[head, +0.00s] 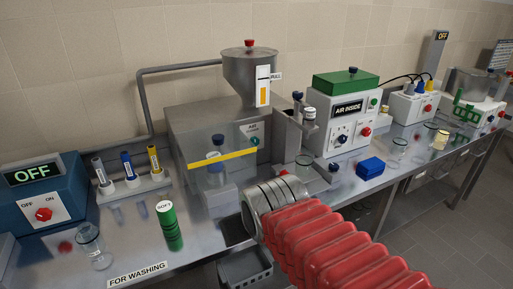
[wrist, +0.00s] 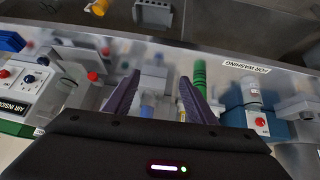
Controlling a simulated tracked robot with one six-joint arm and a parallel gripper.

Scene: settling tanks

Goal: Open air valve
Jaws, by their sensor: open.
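A white unit (head: 318,110) with a green top and an "AIR INSIDE" sign stands right of centre in the head view. Its front has a dark dial (head: 342,139) and a red button (head: 366,131). No part is labelled as the air valve, so I cannot tell which one it is. The same unit (wrist: 40,92) shows upside down at the left of the wrist view. My gripper (wrist: 160,78) is open and empty, its two dark fingers apart over the bench. In the head view my red arm reaches in from the lower right; its fingers are hidden.
A steel machine with a hopper (head: 248,75) stands behind my arm. A green "SOFT" cylinder (head: 169,225), a glass (head: 92,245) and a blue box (head: 370,168) stand on the bench. A dark bin (head: 245,267) sits below the front edge.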

